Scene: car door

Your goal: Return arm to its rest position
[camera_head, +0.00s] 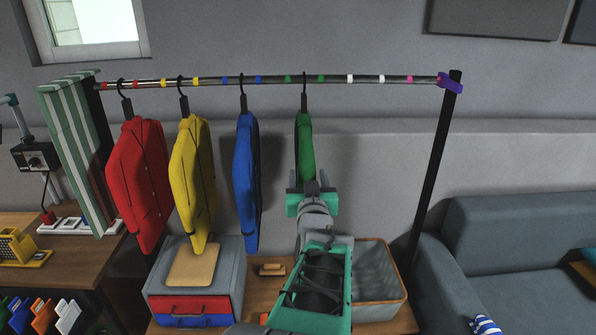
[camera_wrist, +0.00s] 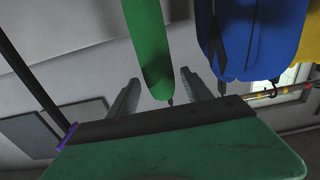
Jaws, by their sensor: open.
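My arm reaches up from the bottom of the head view. My gripper (camera_head: 311,190) is in front of the lower part of the green garment (camera_head: 305,138) and hides its bottom. In the wrist view, the open fingers (camera_wrist: 160,95) stand to either side of the green garment (camera_wrist: 148,45), with a gap visible on both sides. How far the fingers are from it in depth I cannot tell. The green garment hangs from the rail (camera_head: 350,80) on its own hook.
Red (camera_head: 138,180), yellow (camera_head: 192,185) and blue (camera_head: 246,180) garments hang to the left. Below are a grey box with drawers (camera_head: 225,270) and an open bin (camera_head: 385,275), partly behind my arm. A black post (camera_head: 435,165) and a sofa (camera_head: 520,245) are at right.

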